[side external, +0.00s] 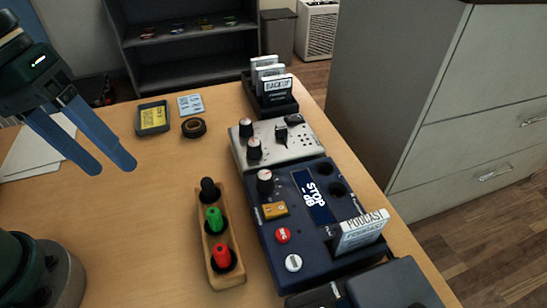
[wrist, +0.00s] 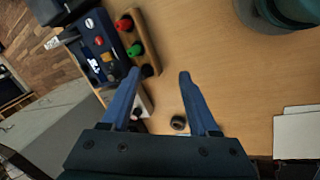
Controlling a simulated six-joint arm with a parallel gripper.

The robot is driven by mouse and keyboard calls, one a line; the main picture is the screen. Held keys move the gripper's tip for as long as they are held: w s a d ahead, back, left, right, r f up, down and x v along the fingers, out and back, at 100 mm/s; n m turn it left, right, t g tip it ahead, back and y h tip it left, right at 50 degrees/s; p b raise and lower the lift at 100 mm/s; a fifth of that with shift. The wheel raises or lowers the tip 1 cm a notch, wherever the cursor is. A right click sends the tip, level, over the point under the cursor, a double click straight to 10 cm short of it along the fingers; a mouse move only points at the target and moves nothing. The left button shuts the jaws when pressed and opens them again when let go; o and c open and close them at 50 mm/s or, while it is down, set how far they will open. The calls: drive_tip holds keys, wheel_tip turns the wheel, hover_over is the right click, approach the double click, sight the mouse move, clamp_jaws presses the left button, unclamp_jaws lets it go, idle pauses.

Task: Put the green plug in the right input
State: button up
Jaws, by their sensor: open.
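The green plug (side external: 214,221) stands upright in a wooden holder (side external: 206,258), between a black plug (side external: 208,190) and a red plug (side external: 222,257). In the wrist view the green plug (wrist: 134,49) lies beyond my left fingertip. The dark blue device (side external: 262,238) right of the holder has a STOP display and two dark round sockets (side external: 328,170) (side external: 338,188) at its far right; no plug shows in them. Which one is the right input I cannot tell. My gripper (side external: 112,168) is open and empty, above the table, left of the holder; its blue fingers (wrist: 160,74) are spread.
A silver box with knobs (side external: 270,152) and a rack of cards (side external: 270,107) stand behind the device. A PODCAST card (side external: 362,230) stands upright on the device. A tape roll (side external: 193,128) and a dark tray (side external: 153,118) lie farther back. The table left of the holder is clear.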

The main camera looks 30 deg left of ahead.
drive_tip(key=w+d+n+g+h, duration=0.3)
drive_tip(key=n+g+h, duration=0.4)
drive_tip(key=g, duration=0.1)
approach(213, 212)
drive_tip(key=d, duration=0.1)
drive_tip(key=s+d, duration=0.1)
drive_tip(key=d+r, duration=0.1)
drive_tip(key=shift+s+d, duration=0.25)
drive_tip(key=shift+s, duration=0.15)
drive_tip(key=shift+n+h, duration=0.6)
drive_tip(key=shift+h, duration=0.1)
wheel_tip(213, 212, down, 4)
drive_tip(key=shift+f, duration=0.1)
drive_tip(key=shift+s+d+f+g, duration=0.15)
drive_tip(key=shift+s+f+g, duration=0.15)
drive_tip(key=shift+x, duration=2.25)
clamp_jaws()
